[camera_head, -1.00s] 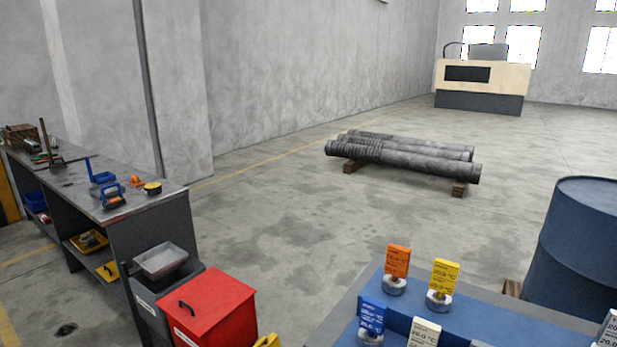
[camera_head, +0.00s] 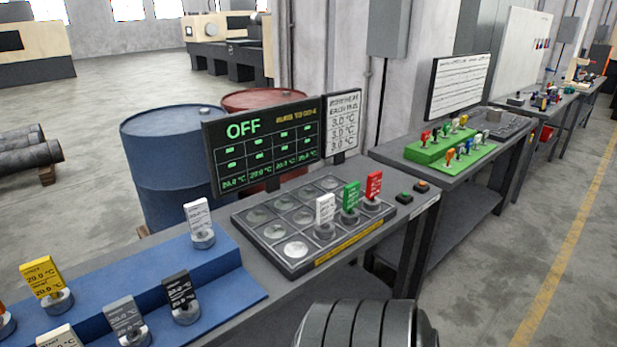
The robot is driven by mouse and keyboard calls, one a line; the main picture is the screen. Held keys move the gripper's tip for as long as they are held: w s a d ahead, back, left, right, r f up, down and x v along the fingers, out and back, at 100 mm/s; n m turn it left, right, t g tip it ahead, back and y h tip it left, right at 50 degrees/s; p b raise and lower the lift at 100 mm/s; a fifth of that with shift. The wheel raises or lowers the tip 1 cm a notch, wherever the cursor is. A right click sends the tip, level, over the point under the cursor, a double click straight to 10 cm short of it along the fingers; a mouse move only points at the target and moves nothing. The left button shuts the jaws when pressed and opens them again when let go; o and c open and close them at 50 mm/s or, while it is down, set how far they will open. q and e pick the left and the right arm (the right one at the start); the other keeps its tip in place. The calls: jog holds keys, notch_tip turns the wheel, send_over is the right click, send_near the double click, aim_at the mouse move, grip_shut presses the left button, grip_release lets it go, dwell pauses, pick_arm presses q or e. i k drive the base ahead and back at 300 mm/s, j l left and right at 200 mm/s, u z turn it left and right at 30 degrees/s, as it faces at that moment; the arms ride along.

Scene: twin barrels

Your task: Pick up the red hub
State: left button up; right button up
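Neither gripper is in view. A dark ribbed part at the bottom is probably one of my arm links.
A display (camera_head: 266,145) reading OFF stands behind the tray. Left is a blue stepped rack (camera_head: 165,287) with several tagged hubs. A green stepped rack (camera_head: 440,150) with small coloured pieces is on the farther bench. Blue (camera_head: 160,165) and red barrels stand behind. The right floor is clear.

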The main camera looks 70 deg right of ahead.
aim_at(371, 202)
jog(key=z, duration=2.75)
